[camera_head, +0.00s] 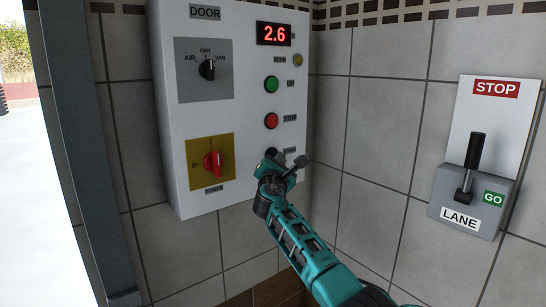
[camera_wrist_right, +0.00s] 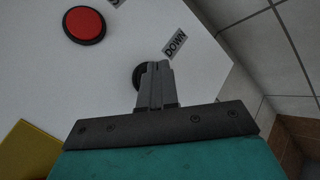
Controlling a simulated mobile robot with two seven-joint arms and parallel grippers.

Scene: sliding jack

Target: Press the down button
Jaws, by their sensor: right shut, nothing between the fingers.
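The white control box (camera_head: 225,112) hangs on the tiled wall. Its black down button (camera_head: 271,152) is at the bottom of the right column, below the red stop button (camera_head: 271,121). My right gripper (camera_head: 270,161) is at the down button, shut and empty, and hides part of it. In the right wrist view the shut fingers (camera_wrist_right: 157,66) overlap the right side of the black button (camera_wrist_right: 137,77), beside the DOWN label (camera_wrist_right: 175,44). I cannot tell whether the tips touch it. My left gripper is out of view.
The box also carries a green UP button (camera_head: 271,83), a red display (camera_head: 274,34) reading 2.6, a grey selector dial (camera_head: 207,69) and a red power knob (camera_head: 212,164). A lane lever (camera_head: 472,160) is mounted on the right wall. A dark door post stands at left.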

